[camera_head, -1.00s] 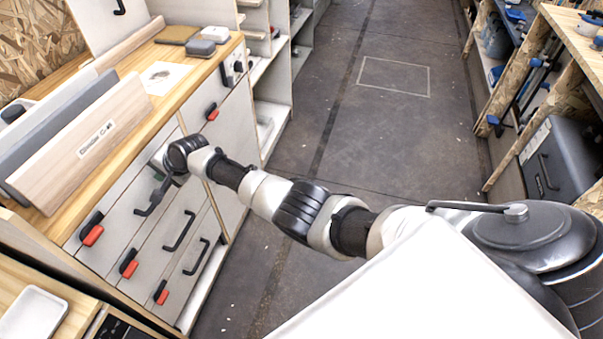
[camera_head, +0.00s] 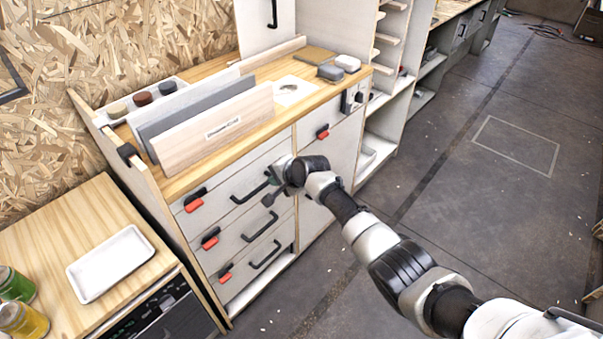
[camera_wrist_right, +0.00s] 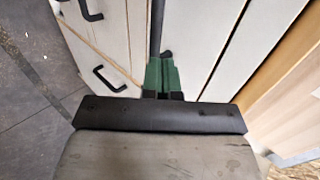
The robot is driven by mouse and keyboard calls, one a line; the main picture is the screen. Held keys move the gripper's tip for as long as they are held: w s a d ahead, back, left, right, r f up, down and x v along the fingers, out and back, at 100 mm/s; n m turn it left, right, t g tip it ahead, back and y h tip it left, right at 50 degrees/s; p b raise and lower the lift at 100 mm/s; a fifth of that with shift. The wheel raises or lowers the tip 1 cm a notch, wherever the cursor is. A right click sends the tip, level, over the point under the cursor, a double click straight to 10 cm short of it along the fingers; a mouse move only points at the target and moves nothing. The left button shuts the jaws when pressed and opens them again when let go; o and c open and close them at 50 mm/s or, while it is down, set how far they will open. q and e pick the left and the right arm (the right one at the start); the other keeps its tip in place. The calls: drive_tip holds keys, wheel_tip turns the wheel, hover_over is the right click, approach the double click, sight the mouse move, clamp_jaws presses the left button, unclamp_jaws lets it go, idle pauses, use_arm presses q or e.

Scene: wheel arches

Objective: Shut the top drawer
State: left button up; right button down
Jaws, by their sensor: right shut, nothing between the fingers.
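The top drawer (camera_head: 222,204) is the upper of the pale drawer fronts in the wood-topped cabinet, with a black bar handle (camera_head: 249,193) and a red and black catch at its left. It looks near flush with the fronts below; I cannot tell whether a small gap is left. My right gripper (camera_head: 277,186) is at the right end of that handle, hiding part of it. In the right wrist view its green fingers (camera_wrist_right: 162,78) are shut and empty, close against the pale front beside a black bar; contact is unclear. My left gripper is not in view.
Lower drawers (camera_head: 240,238) have similar handles. Upright divider boards (camera_head: 215,130) and small boxes (camera_head: 347,63) stand on the cabinet top. A white tray (camera_head: 110,262) lies on the left counter. The floor (camera_head: 460,210) to the right is clear.

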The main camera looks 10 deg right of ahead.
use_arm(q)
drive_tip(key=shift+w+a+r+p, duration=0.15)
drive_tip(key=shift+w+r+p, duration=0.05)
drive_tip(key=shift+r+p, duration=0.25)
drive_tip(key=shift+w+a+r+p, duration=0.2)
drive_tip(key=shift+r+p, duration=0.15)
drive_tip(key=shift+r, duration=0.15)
use_arm(e)
drive_tip(key=v, duration=0.8)
drive_tip(key=shift+d+f, duration=0.1)
drive_tip(key=shift+d, duration=0.05)
